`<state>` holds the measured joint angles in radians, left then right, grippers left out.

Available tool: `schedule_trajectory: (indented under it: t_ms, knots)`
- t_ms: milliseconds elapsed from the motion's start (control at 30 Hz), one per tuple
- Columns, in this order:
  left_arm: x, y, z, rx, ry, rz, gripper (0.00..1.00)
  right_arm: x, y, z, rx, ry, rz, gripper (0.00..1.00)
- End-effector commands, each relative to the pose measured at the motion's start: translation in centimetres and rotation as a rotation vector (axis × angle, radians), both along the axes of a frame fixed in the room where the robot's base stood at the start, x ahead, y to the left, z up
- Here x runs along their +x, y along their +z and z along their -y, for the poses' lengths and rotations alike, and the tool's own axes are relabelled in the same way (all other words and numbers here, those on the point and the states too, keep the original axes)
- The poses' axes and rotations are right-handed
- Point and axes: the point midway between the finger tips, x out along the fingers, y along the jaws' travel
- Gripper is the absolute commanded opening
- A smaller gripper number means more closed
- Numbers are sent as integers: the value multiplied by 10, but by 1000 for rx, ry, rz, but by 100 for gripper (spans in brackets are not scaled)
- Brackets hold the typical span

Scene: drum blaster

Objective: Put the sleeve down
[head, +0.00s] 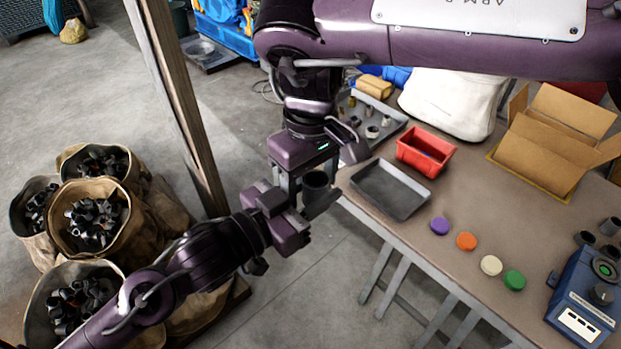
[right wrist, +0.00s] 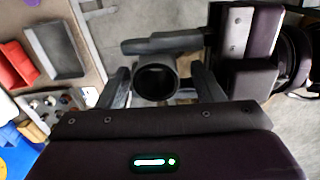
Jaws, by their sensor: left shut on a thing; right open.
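The sleeve (head: 316,184) is a dark, short, open tube held up in the air left of the table. My left gripper (head: 312,205) is shut on it, coming in from the lower left. My right gripper (head: 306,172) reaches down from above and is open, with its fingers beside the sleeve. In the right wrist view the sleeve (right wrist: 156,80) sits between the open fingers of my right gripper (right wrist: 164,88), with gaps visible. My left gripper (right wrist: 180,48) crosses at upper right there; part of its grip is hidden behind the sleeve.
On the table (head: 420,222) are an empty grey tray (head: 391,190), a red bin (head: 426,151), coloured discs, a cardboard box (head: 545,147) and a blue machine (head: 585,300). Sacks of dark sleeves (head: 92,215) stand left, near a wooden post (head: 178,105).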

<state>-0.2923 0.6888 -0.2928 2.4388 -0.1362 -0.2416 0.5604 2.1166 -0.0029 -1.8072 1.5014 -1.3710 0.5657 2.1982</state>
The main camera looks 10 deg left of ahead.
Motion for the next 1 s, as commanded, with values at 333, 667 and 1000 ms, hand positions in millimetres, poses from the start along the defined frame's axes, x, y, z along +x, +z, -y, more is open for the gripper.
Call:
schedule_trajectory:
  t_ms: [333,667,1000]
  knots:
    - [0,1,0,-1,0,2,0,0,0,0,0,0,0,45]
    - [0,1,0,-1,0,2,38,-1,0,-1,2,3,-2,5]
    - [0,0,0,0,0,0,60,0,0,0,2,1,-1,5]
